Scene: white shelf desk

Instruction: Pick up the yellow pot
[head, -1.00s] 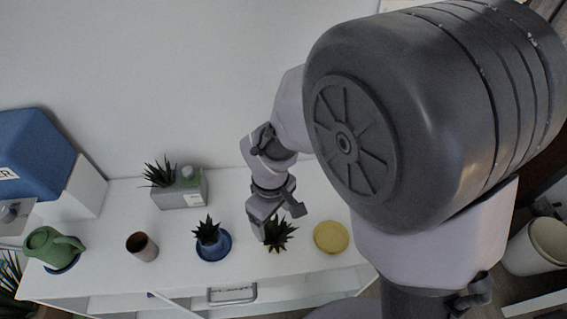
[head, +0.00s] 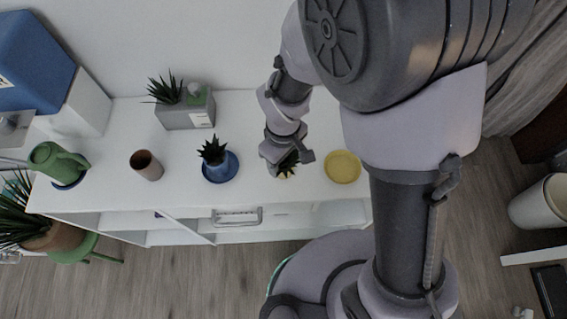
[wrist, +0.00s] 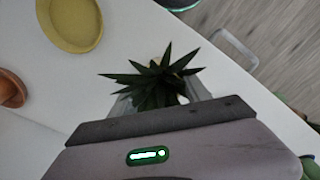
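The yellow pot (head: 286,177) stands on the white desk, mostly hidden under the dark spiky leaves of its plant (head: 289,164) and by my gripper. My gripper (head: 287,160) is just above and around the plant, its fingers spread apart. In the wrist view, the plant (wrist: 156,84) sits between the two grey fingers (wrist: 160,98), and a small yellow bit of pot shows behind the leaves. The leaves hide whether the fingers touch the pot. A yellow saucer (head: 342,167) lies empty to its right.
A blue pot with a plant (head: 219,168) stands left of my gripper, then a brown cup (head: 147,166) and a green watering can (head: 55,163). A grey planter box (head: 187,115) stands behind. The desk's front edge is close to the yellow pot.

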